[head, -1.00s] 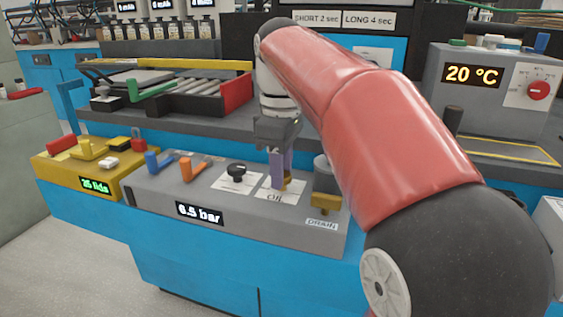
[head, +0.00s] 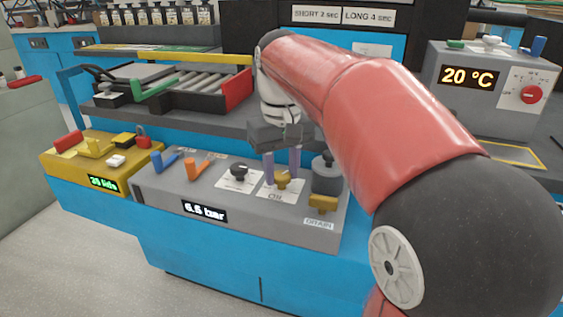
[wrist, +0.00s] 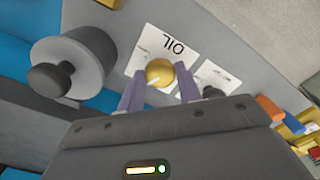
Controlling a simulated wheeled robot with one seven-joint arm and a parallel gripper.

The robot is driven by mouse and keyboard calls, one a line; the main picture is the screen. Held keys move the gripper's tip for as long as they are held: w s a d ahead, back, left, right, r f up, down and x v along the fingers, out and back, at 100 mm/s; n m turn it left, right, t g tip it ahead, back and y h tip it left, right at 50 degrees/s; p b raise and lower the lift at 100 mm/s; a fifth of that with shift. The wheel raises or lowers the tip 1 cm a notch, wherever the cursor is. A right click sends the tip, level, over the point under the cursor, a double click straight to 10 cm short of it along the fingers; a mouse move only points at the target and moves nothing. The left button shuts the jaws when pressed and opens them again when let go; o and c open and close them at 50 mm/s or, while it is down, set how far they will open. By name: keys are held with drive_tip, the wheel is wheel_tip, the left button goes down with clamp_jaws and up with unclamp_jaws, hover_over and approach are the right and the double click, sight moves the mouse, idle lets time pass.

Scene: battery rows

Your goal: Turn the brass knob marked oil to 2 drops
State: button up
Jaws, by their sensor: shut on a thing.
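The brass knob (head: 283,180) sits on the white plate marked OIL (head: 276,197) on the grey panel. It also shows in the wrist view as a round brass cap (wrist: 159,72) beside the OIL lettering. My gripper (head: 282,172) points down over it and is shut on the knob, with one purple finger on each side. In the wrist view the same two fingers (wrist: 160,88) flank the cap. The small scale marks on the plate are too small to read, and I cannot tell where the knob points.
A black knob (head: 239,172) on its own white plate stands to the left. A grey cylinder (head: 326,178) and a yellow drain handle (head: 323,203) stand close on the right. Blue (head: 166,162) and orange (head: 196,168) levers are further left. The display (head: 204,211) reads 6.5 bar.

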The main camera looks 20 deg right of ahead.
sight(282, 175)
drive_tip(key=shift+m, duration=0.6)
drive_tip(key=o, duration=1)
wheel_tip(282, 175, up, 8)
drive_tip(key=shift+f+p, duration=0.1)
drive_tip(key=shift+p, duration=0.2)
drive_tip(key=shift+s, duration=0.1)
